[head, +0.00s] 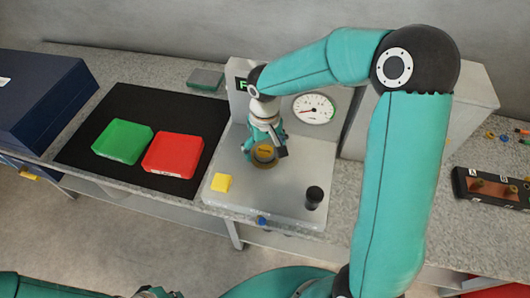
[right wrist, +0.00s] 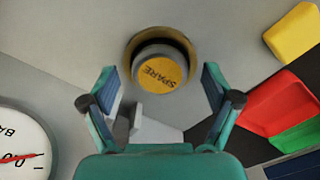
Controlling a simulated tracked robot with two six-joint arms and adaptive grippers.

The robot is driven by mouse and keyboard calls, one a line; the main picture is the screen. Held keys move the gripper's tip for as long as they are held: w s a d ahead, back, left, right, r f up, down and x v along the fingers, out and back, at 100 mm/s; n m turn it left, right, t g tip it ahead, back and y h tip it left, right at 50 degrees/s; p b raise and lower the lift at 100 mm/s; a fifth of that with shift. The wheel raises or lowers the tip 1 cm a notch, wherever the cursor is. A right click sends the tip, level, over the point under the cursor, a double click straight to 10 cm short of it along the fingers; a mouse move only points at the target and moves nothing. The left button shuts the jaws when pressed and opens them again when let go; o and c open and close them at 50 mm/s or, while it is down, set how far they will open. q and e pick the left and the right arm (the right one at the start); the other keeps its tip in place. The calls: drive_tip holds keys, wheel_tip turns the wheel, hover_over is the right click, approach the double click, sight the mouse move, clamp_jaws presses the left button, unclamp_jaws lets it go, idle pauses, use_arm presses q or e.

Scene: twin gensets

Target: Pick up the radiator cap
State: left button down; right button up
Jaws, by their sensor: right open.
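A round cap (right wrist: 158,75) with a yellow top marked SPARE sits in a brass-coloured ring (right wrist: 185,42) on the grey panel. In the head view the cap (head: 264,154) is partly covered by my right gripper (head: 267,143). In the right wrist view my right gripper (right wrist: 160,88) is open, with one finger on each side of the cap's near part. The fingers look apart from the cap; their exact height above it is hard to tell. My left arm shows only at the bottom edge of the head view, and its jaws cannot be made out.
A yellow block (head: 221,183) and a black knob (head: 314,197) stand on the panel (head: 285,195). A gauge (head: 314,109) rises behind. Green (head: 123,141) and red (head: 172,155) trays lie on a black mat (head: 190,108) at left, beside a blue case (head: 45,95).

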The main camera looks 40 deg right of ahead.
drive_tip(key=c, duration=1.3)
drive_tip(key=shift+o, duration=0.2)
drive_tip(key=shift+r, duration=0.15)
